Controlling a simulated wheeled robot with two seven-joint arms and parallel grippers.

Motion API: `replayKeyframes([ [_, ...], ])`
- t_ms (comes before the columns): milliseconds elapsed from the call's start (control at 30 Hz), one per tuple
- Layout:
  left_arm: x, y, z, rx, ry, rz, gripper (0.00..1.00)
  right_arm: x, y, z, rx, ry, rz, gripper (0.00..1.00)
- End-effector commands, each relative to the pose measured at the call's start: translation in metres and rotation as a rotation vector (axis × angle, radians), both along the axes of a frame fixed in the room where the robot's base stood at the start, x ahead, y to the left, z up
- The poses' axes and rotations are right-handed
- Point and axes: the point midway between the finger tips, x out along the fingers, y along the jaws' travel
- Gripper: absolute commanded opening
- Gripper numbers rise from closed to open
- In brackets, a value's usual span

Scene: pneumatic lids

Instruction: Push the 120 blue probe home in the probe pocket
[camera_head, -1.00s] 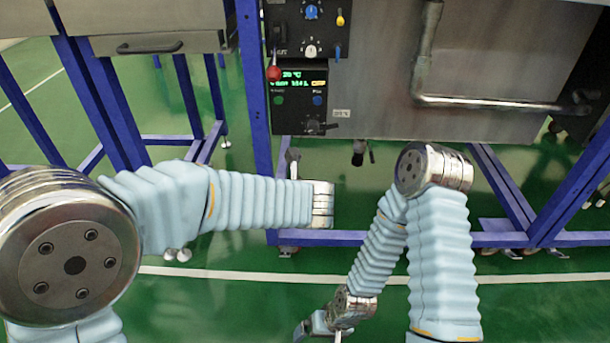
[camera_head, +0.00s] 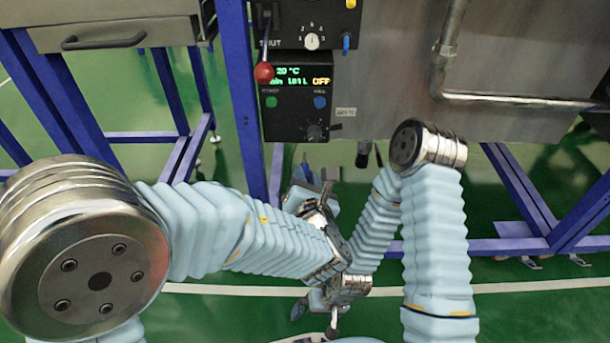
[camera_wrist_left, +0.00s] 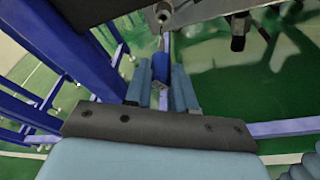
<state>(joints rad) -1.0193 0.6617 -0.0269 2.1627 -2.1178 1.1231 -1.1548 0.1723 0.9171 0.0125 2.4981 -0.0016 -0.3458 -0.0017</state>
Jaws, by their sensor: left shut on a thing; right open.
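My left gripper (camera_head: 308,178) is below the black control panel in the head view, its jaws shut on the blue probe. In the left wrist view, the blue probe (camera_wrist_left: 160,68) sits between the fingers of the same gripper (camera_wrist_left: 160,88), pointing up and away. A round metal fitting (camera_wrist_left: 163,15), possibly the probe pocket, lies just beyond the probe's far end; I cannot tell how deep the probe is in it. In the head view the probe and pocket are mostly hidden by the gripper. My right gripper (camera_head: 318,300) is open and low, below the left wrist.
The control panel (camera_head: 300,95) has a lit display, knobs and a red-ball lever (camera_head: 264,72). A steel vessel wall (camera_head: 390,90) with a pipe (camera_head: 520,100) is at right. Blue frame legs (camera_head: 243,110) stand close left of the panel. A dark fitting (camera_head: 363,152) hangs beneath the vessel.

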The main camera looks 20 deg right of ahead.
Motion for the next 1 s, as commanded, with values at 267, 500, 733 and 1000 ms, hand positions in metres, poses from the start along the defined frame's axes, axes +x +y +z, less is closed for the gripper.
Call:
replayKeyframes([
  [267,0.008,-0.002,0.000,-0.006,0.001,0.000,0.00,0.000,0.000,-0.003,0.000,-0.001,0.000,1.00],
  [500,0.032,-0.009,-0.001,-0.006,0.003,0.000,0.00,0.000,0.000,-0.002,0.000,-0.001,0.000,1.00],
  [733,0.049,-0.013,-0.001,-0.005,0.002,-0.001,0.00,0.000,0.000,-0.002,0.000,-0.001,0.000,1.00],
  [1000,0.053,-0.015,-0.001,-0.004,0.002,-0.002,0.00,0.000,0.000,-0.002,0.000,-0.001,0.000,1.00],
])
